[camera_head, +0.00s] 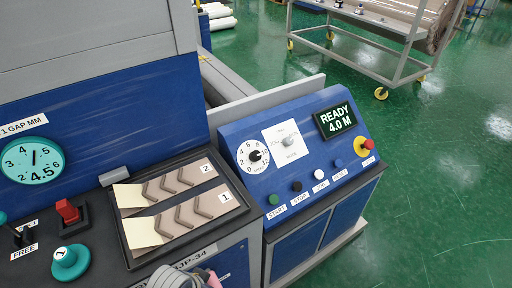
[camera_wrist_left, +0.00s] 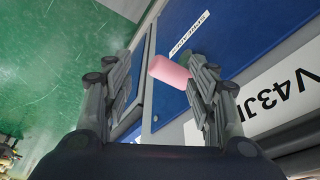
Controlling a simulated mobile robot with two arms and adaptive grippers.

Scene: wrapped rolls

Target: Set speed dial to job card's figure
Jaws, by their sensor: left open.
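The speed dial (camera_head: 253,156) is a round white scale with a black knob on the sloped blue control panel in the head view. Its pointer is too small to read surely. I cannot make out a job card or its figure. My left gripper (camera_head: 188,279) shows at the bottom edge of the head view, low in front of the console and well apart from the dial. In the left wrist view its fingers (camera_wrist_left: 160,95) are spread, near a blue cabinet front. A pink piece (camera_wrist_left: 168,72) shows between them; I cannot tell whether it is held. My right gripper is out of view.
Beside the dial are a selector plate (camera_head: 287,141), a display (camera_head: 336,120) reading READY 4.0 M, several buttons and a red emergency stop (camera_head: 367,144). Left stand a sample tray (camera_head: 243,226), a teal gauge (camera_head: 33,159) and a teal knob (camera_head: 70,262). Green floor is open at right.

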